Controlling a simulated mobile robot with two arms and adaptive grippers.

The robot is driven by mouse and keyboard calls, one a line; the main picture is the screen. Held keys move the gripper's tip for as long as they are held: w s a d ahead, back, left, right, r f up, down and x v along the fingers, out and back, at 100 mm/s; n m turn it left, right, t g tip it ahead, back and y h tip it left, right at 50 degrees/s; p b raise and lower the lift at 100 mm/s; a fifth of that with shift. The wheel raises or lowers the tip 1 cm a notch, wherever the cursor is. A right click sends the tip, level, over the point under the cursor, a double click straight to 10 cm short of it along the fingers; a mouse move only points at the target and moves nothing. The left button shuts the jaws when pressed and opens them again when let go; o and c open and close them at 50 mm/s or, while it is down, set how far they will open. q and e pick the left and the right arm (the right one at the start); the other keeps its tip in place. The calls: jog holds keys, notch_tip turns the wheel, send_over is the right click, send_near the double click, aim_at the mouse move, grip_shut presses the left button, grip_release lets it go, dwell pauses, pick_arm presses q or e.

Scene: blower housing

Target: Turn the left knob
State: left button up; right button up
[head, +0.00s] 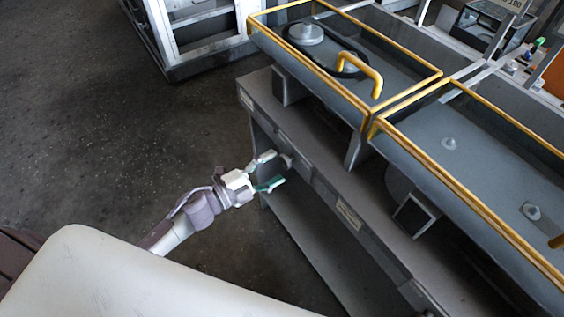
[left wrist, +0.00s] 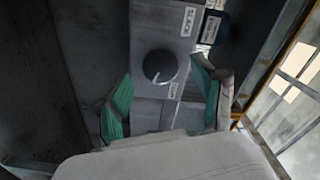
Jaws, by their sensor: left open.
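The left knob (left wrist: 160,66) is a dark round dial with a light pointer line. It sits on a grey panel with small white labels in the left wrist view. In the head view the knob (head: 286,160) shows only as a small shape on the bench front, just beyond my left gripper (head: 268,172). My left gripper's green-padded fingers (left wrist: 162,98) are open, one on each side of the knob in the picture. They appear apart from it, with gaps on both sides. My right gripper is in neither view.
A grey bench (head: 330,190) runs diagonally, with yellow-edged glass housings (head: 375,68) above it. A yellow handle (head: 366,72) stands on the far housing. A white frame cabinet (head: 195,35) stands at the back. The dark floor (head: 80,110) at left is clear.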

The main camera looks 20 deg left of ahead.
pick_arm(q)
jog(key=v, duration=0.8)
jog(key=shift+s+a, duration=0.2)
jog(key=shift+s, duration=0.1)
jog(key=a+f+n+y, duration=0.5)
jog(key=f+n+y, duration=0.15)
jog(key=f, duration=0.75)
jog(key=s+a+f+n+g+y, duration=0.1)
jog(key=s+f+n+g+y, duration=0.2)
jog(key=f, duration=0.5)
jog(key=s+a+f+n+g+y, duration=0.1)
jog(key=s+a+f+n, duration=0.15)
jog(key=s+f, duration=0.45)
jog(key=s+d+f+n+g, duration=0.3)
jog(key=s+f, duration=0.5)
jog(key=s, duration=0.4)
jog(key=s+d+f+n+g, duration=0.3)
jog(key=s+f+g, duration=0.3)
jog(key=s+f, duration=0.3)
jog(key=s+d, duration=0.1)
jog(key=s, duration=0.1)
jog(key=shift+s+d, duration=0.2)
jog(key=shift+s, duration=0.2)
jog(key=shift+y, duration=0.25)
